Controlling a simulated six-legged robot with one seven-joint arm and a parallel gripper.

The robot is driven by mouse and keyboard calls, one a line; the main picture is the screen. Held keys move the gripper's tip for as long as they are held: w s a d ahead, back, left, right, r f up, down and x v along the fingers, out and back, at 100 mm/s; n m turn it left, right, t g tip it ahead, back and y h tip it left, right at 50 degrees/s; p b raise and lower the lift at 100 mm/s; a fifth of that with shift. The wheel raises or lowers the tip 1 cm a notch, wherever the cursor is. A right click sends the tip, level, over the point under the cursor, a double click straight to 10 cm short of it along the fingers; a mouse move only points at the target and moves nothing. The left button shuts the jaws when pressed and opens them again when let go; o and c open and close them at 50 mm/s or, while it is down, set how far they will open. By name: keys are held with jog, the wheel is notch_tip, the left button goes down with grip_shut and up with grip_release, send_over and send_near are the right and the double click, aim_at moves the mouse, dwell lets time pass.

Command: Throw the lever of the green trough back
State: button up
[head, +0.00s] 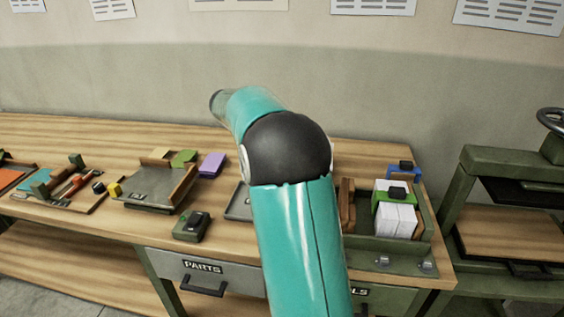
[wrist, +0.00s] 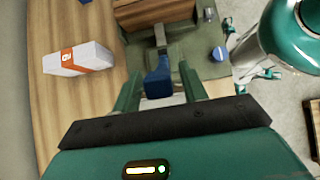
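In the wrist view my gripper (wrist: 158,80) is open, its two green fingers on either side of a blue handle (wrist: 157,82), with a gap on each side. The handle joins a grey metal bar (wrist: 160,36) over a green surface (wrist: 195,28), which looks like part of the green trough. In the head view a green trough (head: 424,238) holding white stacks stands on the right of the bench, with a blue piece (head: 404,169) behind it. My arm hides the bench middle and my gripper in the head view. I cannot tell if this blue piece is the handle.
A white box with an orange band (wrist: 78,58) lies on the wood left of my fingers. A round blue knob (wrist: 218,54) is on the right. A grey tray (head: 155,187), a dark device (head: 191,227) and a purple block (head: 212,164) are further left.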

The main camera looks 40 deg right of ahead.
jog(key=shift+s+d, duration=0.1)
jog(key=shift+s, duration=0.05)
jog(key=shift+r, duration=0.1)
jog(key=v, duration=1.3)
jog(key=shift+a+r, duration=0.2)
jog(key=shift+r, duration=0.05)
